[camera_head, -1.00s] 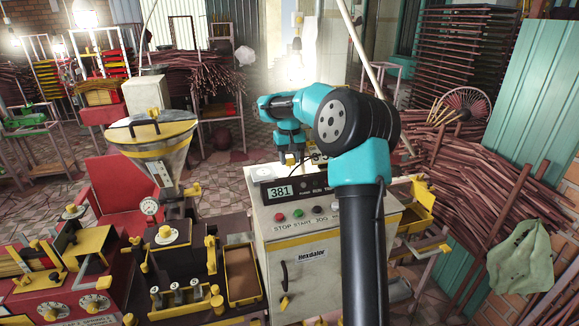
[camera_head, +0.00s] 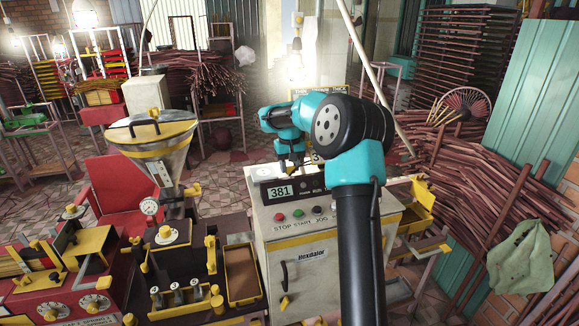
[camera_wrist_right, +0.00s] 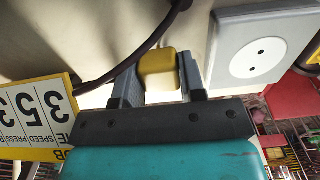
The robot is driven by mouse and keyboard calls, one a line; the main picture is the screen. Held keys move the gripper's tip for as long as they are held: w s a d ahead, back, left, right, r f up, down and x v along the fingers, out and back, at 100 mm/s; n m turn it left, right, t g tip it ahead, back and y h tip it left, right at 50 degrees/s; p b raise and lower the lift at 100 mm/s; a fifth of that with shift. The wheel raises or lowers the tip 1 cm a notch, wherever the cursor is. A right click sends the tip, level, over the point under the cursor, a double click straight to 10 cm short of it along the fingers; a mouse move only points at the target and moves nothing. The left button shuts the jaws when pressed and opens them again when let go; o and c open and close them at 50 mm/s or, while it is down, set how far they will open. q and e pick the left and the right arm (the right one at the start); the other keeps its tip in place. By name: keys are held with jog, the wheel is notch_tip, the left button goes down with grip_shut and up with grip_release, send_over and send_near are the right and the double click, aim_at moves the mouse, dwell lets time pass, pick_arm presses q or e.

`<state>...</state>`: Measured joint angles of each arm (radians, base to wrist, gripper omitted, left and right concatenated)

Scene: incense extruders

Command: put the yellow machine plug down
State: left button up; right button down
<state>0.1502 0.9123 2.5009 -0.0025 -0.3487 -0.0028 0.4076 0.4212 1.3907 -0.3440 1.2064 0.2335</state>
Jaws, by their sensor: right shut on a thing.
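The yellow machine plug (camera_wrist_right: 158,68) is between the two fingers of my right gripper (camera_wrist_right: 159,85) in the right wrist view. The gripper is shut on it. A dark cable runs from the plug's side across a pale surface. A grey socket plate with a round white two-hole outlet (camera_wrist_right: 258,62) lies just right of the fingers, and the plug is apart from its holes. In the head view my right gripper (camera_head: 291,164) is low over the top of the cream control box (camera_head: 300,255); the plug cannot be made out there. My left gripper is not in view.
A yellow-edged card with numbers (camera_wrist_right: 35,118) is left of the gripper in the wrist view. In the head view a hopper machine (camera_head: 152,140) stands left of the box. Yellow trays (camera_head: 412,205) are on the right, with stick piles behind.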

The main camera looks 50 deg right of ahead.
aim_at(289, 164)
jog(key=shift+f, duration=0.6)
jog(key=c, duration=0.7)
grip_release()
jog(key=shift+r, duration=0.1)
notch_tip(289, 164, up, 13)
dwell(0.5)
